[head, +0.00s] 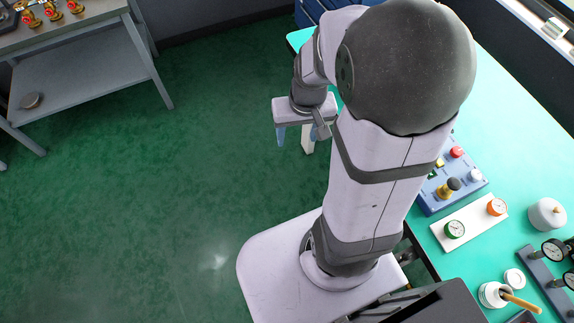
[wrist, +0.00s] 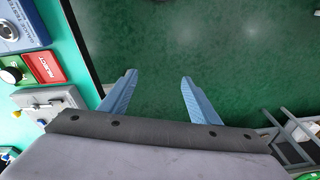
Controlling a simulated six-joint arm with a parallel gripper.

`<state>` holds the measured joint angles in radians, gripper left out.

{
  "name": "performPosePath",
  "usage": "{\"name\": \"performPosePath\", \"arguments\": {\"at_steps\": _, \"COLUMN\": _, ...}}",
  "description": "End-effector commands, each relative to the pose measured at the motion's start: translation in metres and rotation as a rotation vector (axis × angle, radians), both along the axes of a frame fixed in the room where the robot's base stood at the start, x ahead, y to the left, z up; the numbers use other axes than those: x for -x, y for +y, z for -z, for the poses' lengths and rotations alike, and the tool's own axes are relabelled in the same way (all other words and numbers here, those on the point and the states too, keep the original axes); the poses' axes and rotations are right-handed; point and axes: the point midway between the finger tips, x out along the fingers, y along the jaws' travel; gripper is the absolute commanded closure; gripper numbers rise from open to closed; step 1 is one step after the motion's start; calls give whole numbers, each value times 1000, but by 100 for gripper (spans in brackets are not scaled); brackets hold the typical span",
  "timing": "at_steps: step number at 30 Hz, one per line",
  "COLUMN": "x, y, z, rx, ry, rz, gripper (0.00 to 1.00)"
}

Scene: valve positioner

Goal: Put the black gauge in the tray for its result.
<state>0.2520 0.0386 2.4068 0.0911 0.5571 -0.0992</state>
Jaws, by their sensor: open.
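My gripper (head: 294,142) is open and empty, held over the green floor to the left of the turquoise table. In the wrist view its two blue fingers (wrist: 158,82) are apart with only floor between them. Two dark-rimmed gauges, one upper (head: 555,250) and one lower (head: 569,280), stand on a blue-grey rack at the right edge of the head view, far from my gripper. I cannot tell which is the black gauge. A red piece marked REJECT (wrist: 43,68) shows at the left of the wrist view; I cannot tell whether it is a tray.
A white pot with a brush (head: 494,294) stands in front. A grey shelf table (head: 85,75) stands far left.

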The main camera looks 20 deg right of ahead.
Motion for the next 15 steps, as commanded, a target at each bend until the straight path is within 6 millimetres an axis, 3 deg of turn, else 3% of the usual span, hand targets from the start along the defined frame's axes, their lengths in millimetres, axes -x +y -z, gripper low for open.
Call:
{"name": "performPosePath", "arguments": {"at_steps": 1, "x": 16, "y": 22, "z": -3, "rx": 2, "ry": 30, "rz": -63, "gripper": 43}}
{"name": "performPosePath", "arguments": {"at_steps": 3, "x": 36, "y": 40, "z": -4, "rx": 8, "ry": 70, "rz": -123, "gripper": 43}}
{"name": "performPosePath", "arguments": {"at_steps": 6, "x": 59, "y": 55, "z": -5, "rx": 18, "ry": 113, "rz": -182, "gripper": 43}}
{"name": "performPosePath", "arguments": {"at_steps": 10, "x": 74, "y": 63, "z": -6, "rx": 28, "ry": 141, "rz": -221, "gripper": 43}}
{"name": "performPosePath", "arguments": {"at_steps": 15, "x": 78, "y": 64, "z": -6, "rx": 31, "ry": 149, "rz": -228, "gripper": 43}}
